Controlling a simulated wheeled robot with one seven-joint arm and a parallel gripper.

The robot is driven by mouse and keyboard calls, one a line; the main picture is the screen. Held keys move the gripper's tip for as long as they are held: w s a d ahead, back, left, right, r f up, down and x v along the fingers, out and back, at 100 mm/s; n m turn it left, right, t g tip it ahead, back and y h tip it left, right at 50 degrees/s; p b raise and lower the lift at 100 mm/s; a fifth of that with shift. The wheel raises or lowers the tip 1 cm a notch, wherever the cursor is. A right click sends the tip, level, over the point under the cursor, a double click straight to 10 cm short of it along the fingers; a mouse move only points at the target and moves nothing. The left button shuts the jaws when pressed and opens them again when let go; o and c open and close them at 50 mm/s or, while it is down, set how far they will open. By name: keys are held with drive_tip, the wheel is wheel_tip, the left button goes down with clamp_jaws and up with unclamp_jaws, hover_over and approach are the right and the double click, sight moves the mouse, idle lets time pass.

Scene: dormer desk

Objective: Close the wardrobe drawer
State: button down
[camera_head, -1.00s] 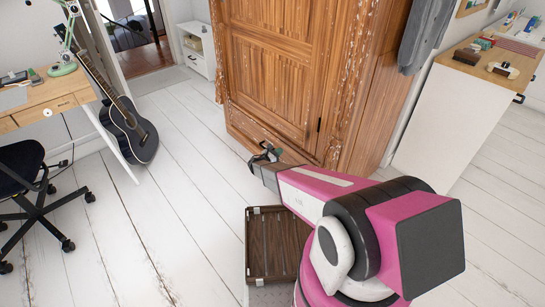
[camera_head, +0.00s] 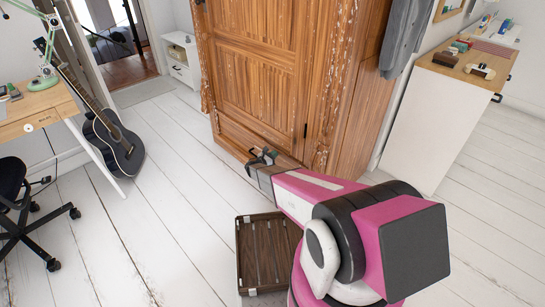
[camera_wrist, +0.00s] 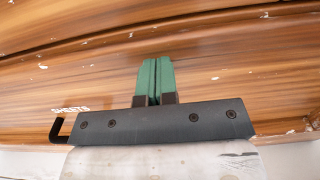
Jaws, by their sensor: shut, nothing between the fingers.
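The brown wooden wardrobe (camera_head: 262,65) stands upright at the back centre, its door shut. Its drawer (camera_head: 236,135) is at the bottom; my gripper hides part of it, and I cannot tell how far it stands out. My gripper (camera_head: 262,156) is low in front of the drawer. Its green fingers (camera_wrist: 155,80) are shut together and empty, pointing at the wood. I cannot tell whether they touch it.
A guitar (camera_head: 112,140) leans by the desk (camera_head: 45,108) at the left, with a black chair (camera_head: 14,190) below. A white cabinet (camera_head: 435,125) stands right.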

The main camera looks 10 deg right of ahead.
drive_tip(key=shift+w+d, duration=0.25)
drive_tip(key=v, duration=1.5)
drive_tip(key=s+d+r+m+g+y, duration=0.4)
drive_tip(key=s+d+r+m+g, duration=0.5)
drive_tip(key=s+d+r+m, duration=0.4)
drive_tip(key=s+r+m+g+y, duration=0.1)
drive_tip(key=s+r+m+y, duration=0.9)
drive_tip(key=s+r+m, duration=0.2)
drive_tip(key=s+r, duration=0.2)
drive_tip(key=s, duration=0.1)
drive_tip(key=shift+s+a+r+g, duration=0.15)
drive_tip(key=shift+a+r+g, duration=0.25)
